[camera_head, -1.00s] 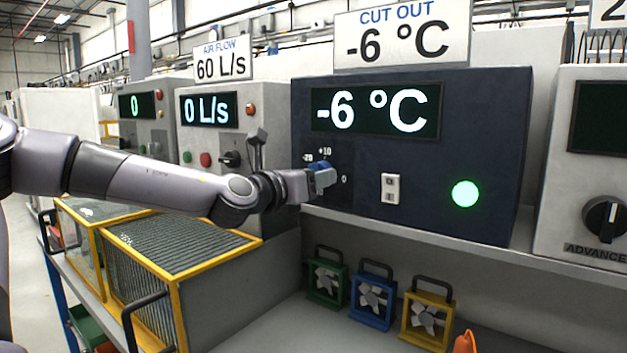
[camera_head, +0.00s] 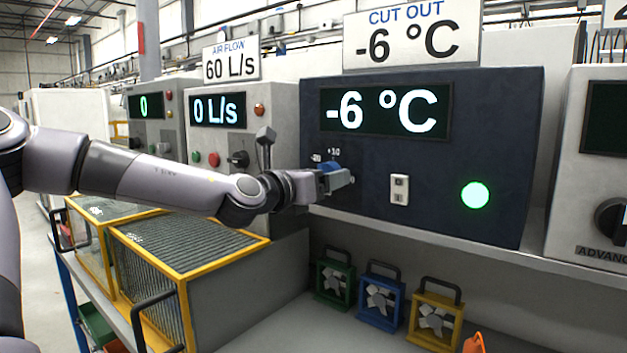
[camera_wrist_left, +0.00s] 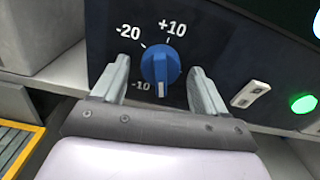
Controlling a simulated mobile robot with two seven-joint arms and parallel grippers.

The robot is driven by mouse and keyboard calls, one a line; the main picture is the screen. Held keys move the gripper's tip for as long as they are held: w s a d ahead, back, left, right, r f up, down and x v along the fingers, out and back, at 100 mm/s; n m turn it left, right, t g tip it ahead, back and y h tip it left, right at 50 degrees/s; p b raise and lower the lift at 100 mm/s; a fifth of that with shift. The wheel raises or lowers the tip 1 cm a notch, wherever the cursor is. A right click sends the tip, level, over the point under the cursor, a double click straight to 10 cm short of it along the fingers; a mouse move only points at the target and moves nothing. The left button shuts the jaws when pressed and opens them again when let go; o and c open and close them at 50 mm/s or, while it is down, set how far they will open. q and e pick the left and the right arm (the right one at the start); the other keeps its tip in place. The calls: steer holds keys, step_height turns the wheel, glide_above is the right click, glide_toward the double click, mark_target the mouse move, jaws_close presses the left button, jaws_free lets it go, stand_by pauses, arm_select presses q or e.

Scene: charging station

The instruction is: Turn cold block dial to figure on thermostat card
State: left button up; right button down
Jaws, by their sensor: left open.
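The dark blue cold block (camera_head: 420,185) shows -6 °C on its display (camera_head: 385,108). The CUT OUT card (camera_head: 412,35) above it also reads -6 °C. The blue dial (camera_wrist_left: 160,65) has its white mark pointing down in the left wrist view, just right of the -10 label. In the head view the dial (camera_head: 329,166) is partly hidden by my left gripper (camera_head: 340,181). That gripper (camera_wrist_left: 159,70) is open, one finger on each side of the dial, apparently clear of it. My right gripper is not in view.
A rocker switch (camera_head: 400,189) and a lit green lamp (camera_head: 475,195) sit right of the dial. An air flow unit (camera_head: 216,155) with a lever stands left. Yellow-framed filters (camera_head: 185,240) and several small fans (camera_head: 381,297) are below.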

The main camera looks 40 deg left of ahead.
arm_select(q)
steer(key=s+b, duration=0.1)
steer(key=s, duration=0.6)
steer(key=shift+d, duration=0.35)
stand_by(0.5)
